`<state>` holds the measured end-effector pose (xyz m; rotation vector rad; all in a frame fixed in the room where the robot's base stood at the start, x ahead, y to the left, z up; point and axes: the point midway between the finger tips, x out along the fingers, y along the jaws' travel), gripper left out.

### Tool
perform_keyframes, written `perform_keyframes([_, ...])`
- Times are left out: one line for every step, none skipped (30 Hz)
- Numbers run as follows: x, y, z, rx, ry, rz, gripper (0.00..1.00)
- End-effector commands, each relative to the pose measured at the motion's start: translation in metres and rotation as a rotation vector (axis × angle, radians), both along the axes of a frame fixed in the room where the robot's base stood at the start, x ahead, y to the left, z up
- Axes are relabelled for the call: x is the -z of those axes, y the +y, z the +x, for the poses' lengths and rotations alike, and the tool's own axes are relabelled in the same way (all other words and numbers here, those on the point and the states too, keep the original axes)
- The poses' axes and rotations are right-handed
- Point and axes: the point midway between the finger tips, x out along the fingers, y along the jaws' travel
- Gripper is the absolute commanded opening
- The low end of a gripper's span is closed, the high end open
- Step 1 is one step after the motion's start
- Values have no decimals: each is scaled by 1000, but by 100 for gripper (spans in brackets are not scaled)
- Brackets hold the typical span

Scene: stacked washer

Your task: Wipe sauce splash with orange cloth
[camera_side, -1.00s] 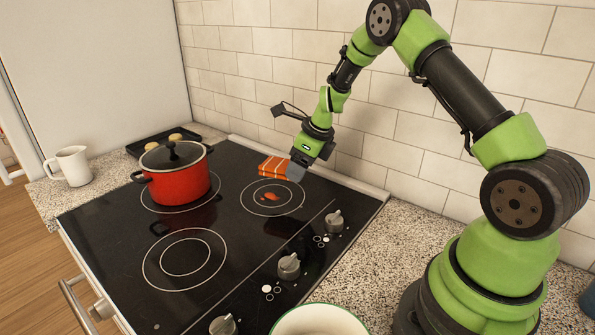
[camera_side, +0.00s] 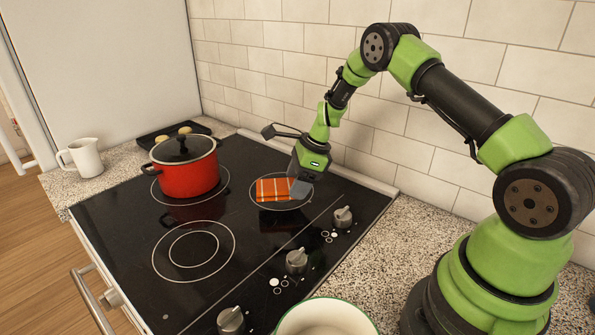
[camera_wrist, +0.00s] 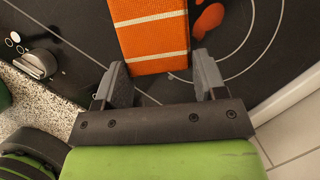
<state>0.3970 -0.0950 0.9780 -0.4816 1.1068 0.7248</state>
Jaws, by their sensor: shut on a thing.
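The orange cloth (camera_side: 272,190) with pale stripes is folded into a flat pad on the black cooktop, over the burner ring nearest the wall on the right. My gripper (camera_side: 299,187) is shut on the cloth's near end. In the wrist view, the cloth (camera_wrist: 150,30) extends forward from between my gripper's fingers (camera_wrist: 160,72). The red-orange sauce splash (camera_wrist: 208,18) shows in the wrist view right beside the cloth's right edge, with smaller spots near it. In the side view the splash is hidden behind or under the cloth.
A red pot (camera_side: 187,175) with a black lid stands on the back left burner. Control knobs (camera_side: 297,261) line the cooktop's right side. A white mug (camera_side: 84,158), a dark tray (camera_side: 172,137) and a white bowl (camera_side: 325,318) are around it. The tiled wall (camera_side: 400,150) runs close behind.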

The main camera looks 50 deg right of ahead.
Motion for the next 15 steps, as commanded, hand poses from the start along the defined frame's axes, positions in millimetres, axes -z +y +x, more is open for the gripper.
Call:
perform_keyframes([5, 0, 0, 1, 1, 1, 38])
perform_keyframes([8, 0, 0, 1, 1, 0, 38])
perform_keyframes([12, 0, 0, 1, 1, 0, 38])
perform_keyframes([14, 0, 0, 1, 0, 0, 38])
perform_keyframes([17, 0, 0, 1, 0, 0, 38])
perform_keyframes([20, 0, 0, 1, 1, 1, 38])
perform_keyframes([23, 0, 0, 1, 1, 1, 38])
perform_keyframes([26, 0, 0, 1, 1, 0, 38])
perform_keyframes([35, 0, 0, 1, 2, 0, 38])
perform_keyframes([40, 0, 0, 1, 2, 0, 38])
perform_keyframes([35, 0, 5, -1, -4, -1, 34])
perform_keyframes([36, 0, 9, -1, -4, 0, 34])
perform_keyframes([38, 0, 12, -3, -4, -1, 34])
perform_keyframes([37, 0, 15, -2, -5, 0, 34])
perform_keyframes([37, 0, 18, -2, -4, -1, 34])
